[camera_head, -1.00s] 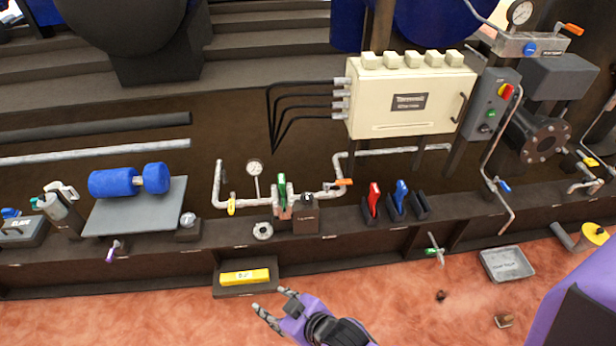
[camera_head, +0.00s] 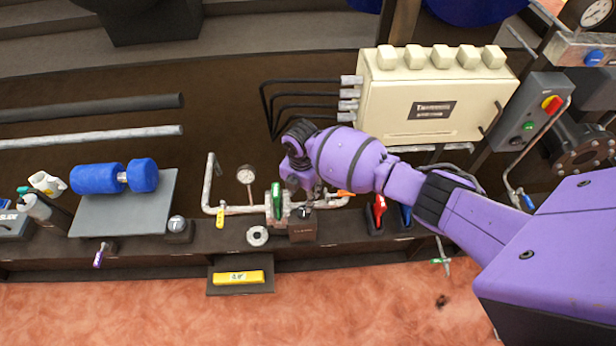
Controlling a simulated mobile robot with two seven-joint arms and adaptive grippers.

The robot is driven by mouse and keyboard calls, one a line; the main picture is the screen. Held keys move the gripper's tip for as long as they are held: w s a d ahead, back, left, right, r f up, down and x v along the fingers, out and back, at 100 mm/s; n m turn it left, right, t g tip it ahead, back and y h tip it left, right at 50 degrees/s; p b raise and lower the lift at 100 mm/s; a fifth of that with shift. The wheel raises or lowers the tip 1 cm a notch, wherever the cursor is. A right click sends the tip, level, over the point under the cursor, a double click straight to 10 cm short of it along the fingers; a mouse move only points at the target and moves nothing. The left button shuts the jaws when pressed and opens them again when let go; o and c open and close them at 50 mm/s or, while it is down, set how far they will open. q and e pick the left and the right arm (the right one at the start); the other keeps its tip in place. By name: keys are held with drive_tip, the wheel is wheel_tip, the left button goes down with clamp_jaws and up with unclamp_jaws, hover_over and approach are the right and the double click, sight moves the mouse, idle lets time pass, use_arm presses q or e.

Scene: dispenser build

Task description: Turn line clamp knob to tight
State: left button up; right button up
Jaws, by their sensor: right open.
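The small dark brown box (camera_head: 303,231) with a black knob (camera_head: 303,212) on top, which looks like the line clamp, stands on the bench edge beside the green-handled valve (camera_head: 277,203). Its label is too small to read. My right gripper (camera_head: 310,194) points down just above this knob, with its fingers open. The wrist and purple forearm hide part of the gripper and the pipe behind it. I cannot tell whether the fingertips touch the knob or which way the knob is turned. My left gripper is not in view.
A pressure gauge (camera_head: 246,175) and pipe with a yellow lever (camera_head: 220,216) lie left of the valve. Red (camera_head: 379,207) and blue handles stand to the right, partly behind my arm. A cream box (camera_head: 430,100) rises behind. A yellow block (camera_head: 238,277) lies on a lower shelf.

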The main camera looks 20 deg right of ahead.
sight(301, 210)
drive_tip(key=shift+s+a+n, duration=0.4)
drive_tip(key=shift+s, duration=0.2)
drive_tip(key=shift+f, duration=0.65)
drive_tip(key=f+b, duration=0.1)
drive_tip(key=f, duration=0.3)
drive_tip(key=shift+w+f, duration=0.15)
drive_tip(key=shift+w, duration=0.05)
drive_tip(key=shift+f+b, duration=0.3)
drive_tip(key=shift+f, duration=0.4)
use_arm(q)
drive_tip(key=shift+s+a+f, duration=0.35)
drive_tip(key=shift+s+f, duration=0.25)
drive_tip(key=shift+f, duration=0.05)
use_arm(e)
drive_tip(key=shift+w, duration=0.1)
drive_tip(key=shift+c, duration=0.6)
drive_tip(key=c, duration=0.9)
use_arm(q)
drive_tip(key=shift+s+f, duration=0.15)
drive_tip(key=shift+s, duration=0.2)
